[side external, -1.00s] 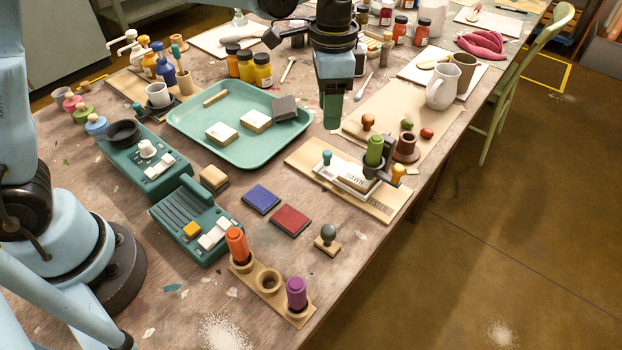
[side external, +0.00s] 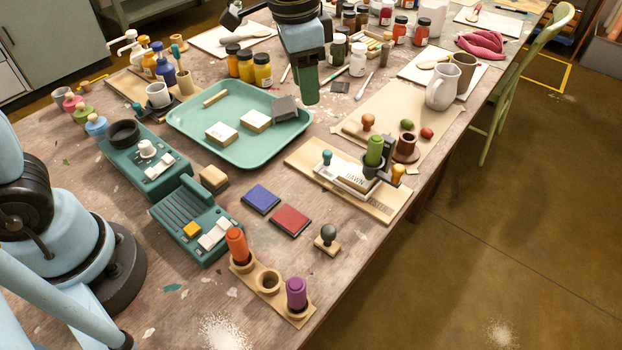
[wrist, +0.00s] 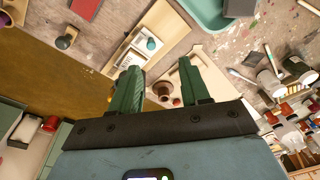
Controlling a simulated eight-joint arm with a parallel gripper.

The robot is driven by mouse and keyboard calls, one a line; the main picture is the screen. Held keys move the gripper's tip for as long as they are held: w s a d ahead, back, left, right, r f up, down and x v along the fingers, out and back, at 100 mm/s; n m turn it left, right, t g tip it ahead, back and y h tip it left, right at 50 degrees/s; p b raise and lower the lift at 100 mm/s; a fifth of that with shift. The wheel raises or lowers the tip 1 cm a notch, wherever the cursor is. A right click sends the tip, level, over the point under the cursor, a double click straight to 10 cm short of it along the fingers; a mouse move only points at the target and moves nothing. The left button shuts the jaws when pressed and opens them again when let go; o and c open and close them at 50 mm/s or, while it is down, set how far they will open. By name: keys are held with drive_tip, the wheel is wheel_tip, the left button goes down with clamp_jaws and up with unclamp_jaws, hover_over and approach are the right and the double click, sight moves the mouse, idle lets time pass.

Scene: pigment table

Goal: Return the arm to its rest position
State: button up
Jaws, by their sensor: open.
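My gripper (side external: 309,88) hangs above the table, just past the right end of the teal tray (side external: 190,133). In the wrist view its two green fingers (wrist: 163,88) stand apart with nothing between them, so it is open and empty. Below and to the right in the side view, a green marker (side external: 374,150) stands in a dark holder at the wooden board (side external: 300,157), beside a white block marked DAWN (side external: 358,177).
The tray holds pale blocks and a grey block. Paint jars (side external: 262,72) stand behind it, and a white jug (side external: 442,88) stands at the right. Teal devices (side external: 195,222), ink pads (side external: 290,220) and a marker rack (side external: 268,283) fill the near side. Open floor lies to the right.

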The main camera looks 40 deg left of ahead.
drive_tip(key=s+a+f+n+t, duration=0.3)
drive_tip(key=s+a+n+t, duration=0.2)
drive_tip(key=s+a, duration=0.5)
drive_tip(key=shift+s+n+t, duration=0.4)
drive_tip(key=shift+s+n, duration=0.05)
drive_tip(key=shift+n, duration=0.65)
